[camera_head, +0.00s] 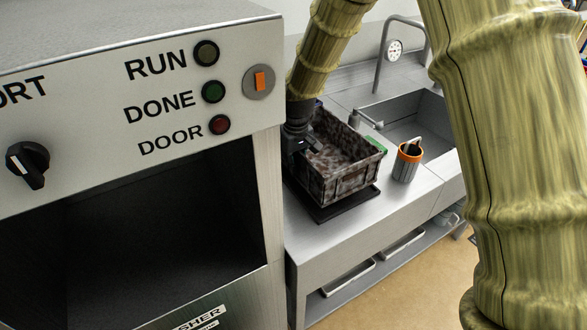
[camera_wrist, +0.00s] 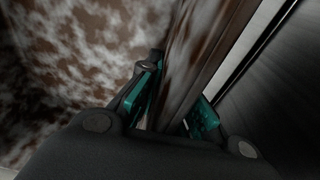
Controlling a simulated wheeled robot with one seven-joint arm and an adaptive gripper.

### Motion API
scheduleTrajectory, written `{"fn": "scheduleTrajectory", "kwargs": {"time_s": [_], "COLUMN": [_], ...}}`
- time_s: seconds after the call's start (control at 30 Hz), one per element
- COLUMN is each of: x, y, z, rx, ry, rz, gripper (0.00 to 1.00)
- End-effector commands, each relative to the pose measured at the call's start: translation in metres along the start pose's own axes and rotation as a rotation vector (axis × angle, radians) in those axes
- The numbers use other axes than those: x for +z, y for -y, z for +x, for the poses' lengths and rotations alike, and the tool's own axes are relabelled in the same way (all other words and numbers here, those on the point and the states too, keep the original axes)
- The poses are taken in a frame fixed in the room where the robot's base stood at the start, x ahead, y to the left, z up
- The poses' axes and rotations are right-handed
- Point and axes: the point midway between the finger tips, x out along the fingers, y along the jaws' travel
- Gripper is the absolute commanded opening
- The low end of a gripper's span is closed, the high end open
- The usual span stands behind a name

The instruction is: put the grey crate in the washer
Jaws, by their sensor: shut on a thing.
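A crate (camera_head: 340,165) with a mottled grey-brown surface stands upright on a dark tray (camera_head: 340,205) on the steel counter, right of the washer (camera_head: 140,140). My gripper (camera_head: 312,143) is at the crate's left side, with its fingers around the wall there. In the wrist view my gripper (camera_wrist: 178,115) is shut on the crate's wall (camera_wrist: 192,55), one teal pad on each side of it. The crate's inside (camera_wrist: 70,75) fills the left of that view. The washer's front opening (camera_head: 165,245) is dark; its inside is hard to make out.
An orange-rimmed cup (camera_head: 406,163) with things in it stands right of the crate. A green item (camera_head: 376,146) lies behind the crate, partly hidden. A sink (camera_head: 415,120) with a tap is further back. The counter's front strip (camera_head: 330,240) is clear.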

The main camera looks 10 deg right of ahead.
Motion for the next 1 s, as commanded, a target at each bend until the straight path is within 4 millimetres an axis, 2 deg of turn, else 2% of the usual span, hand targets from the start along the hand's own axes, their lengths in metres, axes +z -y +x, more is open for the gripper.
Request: {"fn": "scheduleTrajectory", "kwargs": {"time_s": [0.27,0.6,0.97,1.0], "x": [-0.004,-0.001,0.000,0.000], "y": [-0.002,-0.001,-0.001,-0.001], "z": [0.007,0.035,0.039,0.039], "rx": [0.000,0.000,0.000,0.000], "ry": [0.001,0.000,0.000,0.001], "rz": [0.000,0.000,0.000,0.000], "gripper": [0.00,0.00,0.00,0.12]}}
